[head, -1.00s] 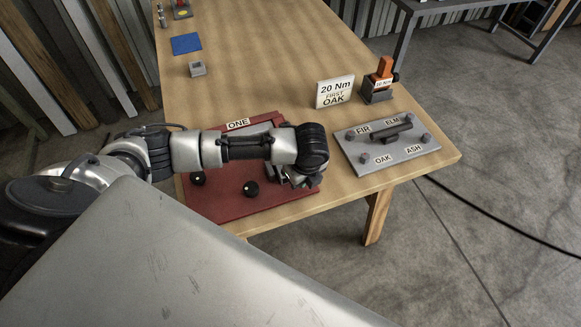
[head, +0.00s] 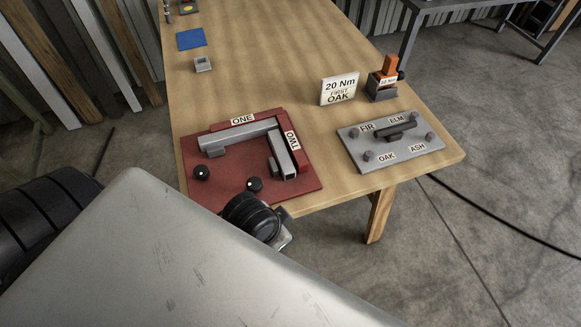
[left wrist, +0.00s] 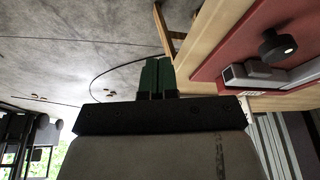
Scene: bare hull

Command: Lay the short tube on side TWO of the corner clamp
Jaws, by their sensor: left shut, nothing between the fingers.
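The red corner clamp (head: 228,188) sits at the table's front edge. The short grey tube (head: 283,158) lies along side TWO, beside its red rail, with its open end toward the front. A longer grey tube (head: 238,138) lies along side ONE. My left gripper (left wrist: 158,78) is shut and empty, its dark green fingers together. In the head view the wrist hangs just off the clamp's front edge, and the fingertips are mostly hidden. The wrist view shows a tube end (left wrist: 236,77) on the clamp, apart from the fingers. My right gripper is not in view.
Two black knobs (head: 201,172) (head: 254,184) stand on the clamp. A blue mat (head: 190,39) lies farther back.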

